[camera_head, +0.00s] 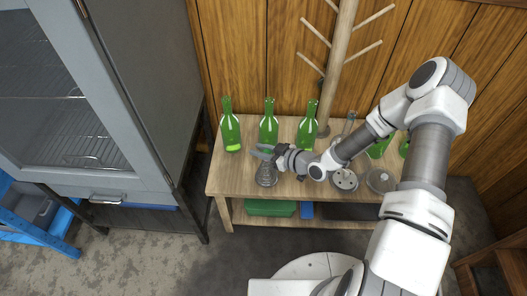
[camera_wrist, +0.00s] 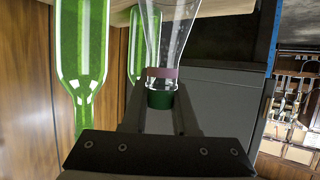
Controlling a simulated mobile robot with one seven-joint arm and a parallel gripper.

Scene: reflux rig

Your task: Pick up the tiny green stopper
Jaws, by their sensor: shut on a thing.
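The tiny green stopper (camera_wrist: 161,99) sits at the mouth of a clear glass flask (camera_wrist: 170,38), against a dark red band (camera_wrist: 162,73) around the flask's neck. My gripper (camera_wrist: 160,112) is shut on the stopper, one dark finger on each side of it. In the head view my gripper (camera_head: 261,151) is over the flask (camera_head: 266,177), which stands on the wooden table (camera_head: 225,181). The stopper is too small and covered to make out there. I cannot tell whether it is still seated in the neck.
Several green bottles stand on the table; the nearest are one behind my gripper (camera_head: 268,124) and one to its left (camera_head: 230,127). A wooden peg stand (camera_head: 337,65) rises behind. Glassware and a round perforated piece (camera_head: 344,180) are at right. A grey cabinet (camera_head: 160,90) stands left.

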